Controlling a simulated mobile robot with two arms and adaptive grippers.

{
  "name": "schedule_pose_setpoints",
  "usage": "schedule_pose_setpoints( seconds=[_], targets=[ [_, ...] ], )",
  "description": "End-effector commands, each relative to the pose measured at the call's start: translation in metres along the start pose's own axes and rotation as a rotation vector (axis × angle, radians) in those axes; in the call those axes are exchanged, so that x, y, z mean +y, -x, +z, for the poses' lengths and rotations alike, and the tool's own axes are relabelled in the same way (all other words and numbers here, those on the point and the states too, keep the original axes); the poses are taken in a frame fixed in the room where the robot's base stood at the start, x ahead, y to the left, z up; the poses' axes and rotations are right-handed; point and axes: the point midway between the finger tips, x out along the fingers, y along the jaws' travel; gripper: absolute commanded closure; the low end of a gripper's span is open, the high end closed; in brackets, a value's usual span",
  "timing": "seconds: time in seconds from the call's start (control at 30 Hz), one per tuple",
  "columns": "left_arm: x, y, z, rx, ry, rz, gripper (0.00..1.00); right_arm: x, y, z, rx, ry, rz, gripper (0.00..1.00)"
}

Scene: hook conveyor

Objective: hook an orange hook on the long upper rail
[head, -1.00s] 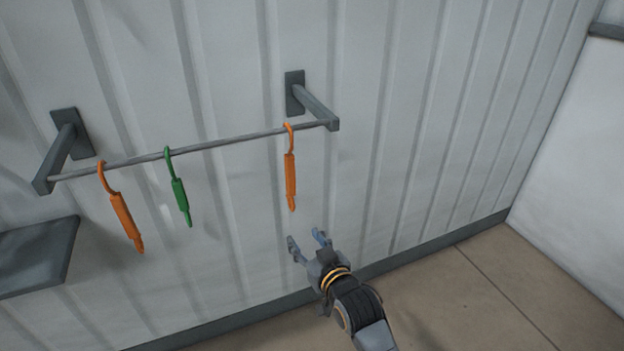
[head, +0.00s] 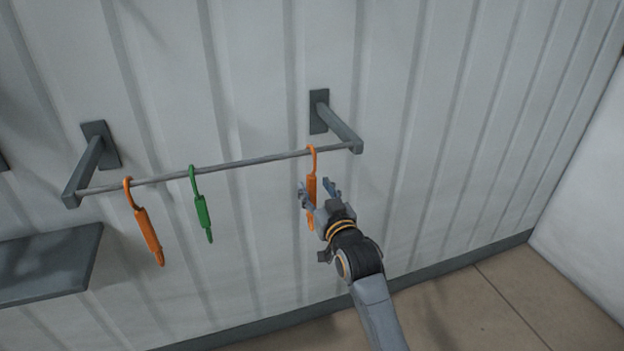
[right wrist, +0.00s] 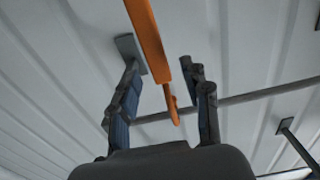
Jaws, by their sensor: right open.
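A thin grey rail (head: 240,162) on two wall brackets carries an orange hook (head: 148,235) at the left, a green hook (head: 202,208) and another orange hook (head: 312,182) near its right end. My right gripper (head: 316,187) is open at the right orange hook, its fingers partly covering the hook's body. In the right wrist view this orange hook (right wrist: 148,38) comes down from the top edge toward the space between the open fingers (right wrist: 160,92). The fingers are not closed on it. My left gripper is out of view. I cannot tell any other rail apart in the head view.
A dark grey shelf (head: 50,262) sticks out at the lower left. The right bracket (head: 340,130) is close above my right gripper. The ribbed wall (head: 450,150) to the right is bare. The right wrist view also shows a rail (right wrist: 265,96) and a bracket (right wrist: 290,135).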

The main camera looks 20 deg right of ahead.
Motion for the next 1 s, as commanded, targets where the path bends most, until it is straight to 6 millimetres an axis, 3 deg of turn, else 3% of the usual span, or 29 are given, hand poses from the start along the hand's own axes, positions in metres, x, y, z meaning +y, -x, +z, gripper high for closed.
schedule_pose_setpoints(
  seconds=[0.23,0.6,0.83,0.93,0.97,1.0],
  targets=[
    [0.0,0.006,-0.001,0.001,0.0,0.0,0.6,0.0,-0.029,-0.001,-0.001,-0.001,0.0,0.53],
    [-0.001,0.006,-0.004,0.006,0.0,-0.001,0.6,0.0,-0.034,0.0,0.0,-0.001,0.0,0.53],
    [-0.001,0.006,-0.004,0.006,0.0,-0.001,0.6,0.0,-0.034,0.0,-0.001,-0.001,0.0,0.98],
    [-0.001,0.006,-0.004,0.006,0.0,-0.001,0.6,0.0,-0.034,0.0,-0.001,-0.001,0.0,1.0],
    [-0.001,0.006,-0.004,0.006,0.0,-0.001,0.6,0.0,-0.034,0.0,-0.001,-0.001,0.0,0.87],
    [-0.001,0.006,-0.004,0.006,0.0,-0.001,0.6,0.0,-0.034,0.0,-0.001,-0.001,0.0,0.95]
  ],
)
